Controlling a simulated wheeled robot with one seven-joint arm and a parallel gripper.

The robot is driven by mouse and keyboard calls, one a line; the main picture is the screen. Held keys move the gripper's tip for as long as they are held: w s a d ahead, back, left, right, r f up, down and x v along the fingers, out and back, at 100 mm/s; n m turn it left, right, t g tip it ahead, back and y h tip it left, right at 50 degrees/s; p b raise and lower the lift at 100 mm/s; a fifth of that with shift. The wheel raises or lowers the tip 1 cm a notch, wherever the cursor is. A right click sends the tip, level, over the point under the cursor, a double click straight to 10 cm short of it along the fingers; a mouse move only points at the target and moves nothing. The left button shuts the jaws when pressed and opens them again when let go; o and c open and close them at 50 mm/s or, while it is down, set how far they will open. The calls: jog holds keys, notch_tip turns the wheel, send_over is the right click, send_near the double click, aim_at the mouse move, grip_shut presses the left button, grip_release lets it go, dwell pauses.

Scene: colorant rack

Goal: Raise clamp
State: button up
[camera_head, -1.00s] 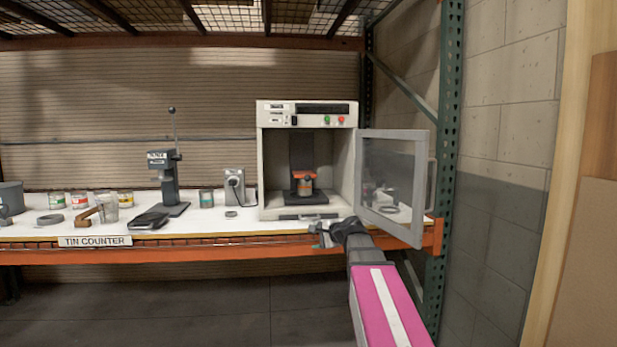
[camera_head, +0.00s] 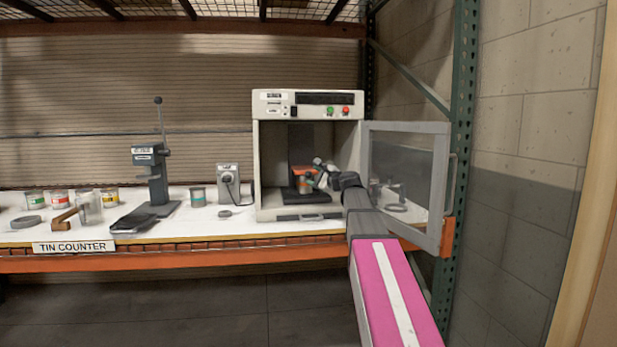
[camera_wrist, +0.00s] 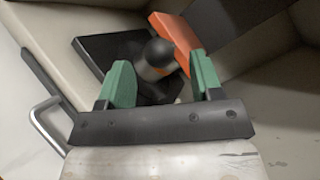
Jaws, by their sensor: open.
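The orange clamp (camera_head: 302,172) is inside the open white machine (camera_head: 262,165), just above a small tin (camera_head: 303,187) on a black base. In the wrist view the clamp's orange part (camera_wrist: 174,42) shows beyond the fingers. A dark rounded knob (camera_wrist: 158,50) stands in front of it, in line with the gap between my fingers. My gripper (camera_head: 321,173) is open inside the machine's chamber, to the right of the tin. Its green fingertips (camera_wrist: 161,82) are apart, with nothing visibly gripped. I cannot tell if either finger touches the knob.
The machine's door (camera_head: 408,185) stands open to the right, close beside my arm. Its front tray handle (camera_head: 300,217) is below the chamber. A lever press (camera_head: 153,180), a small grey device (camera_head: 229,183) and several tins stand to the left on the counter.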

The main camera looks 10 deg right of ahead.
aim_at(311, 176)
jog(key=shift+x, duration=1.95)
jog(key=shift+c, duration=0.2)
grip_shut()
notch_tip(311, 176, up, 8)
jog(key=shift+f, duration=0.15)
jog(key=shift+w, duration=0.1)
jog(key=shift+o, duration=0.2)
grip_release()
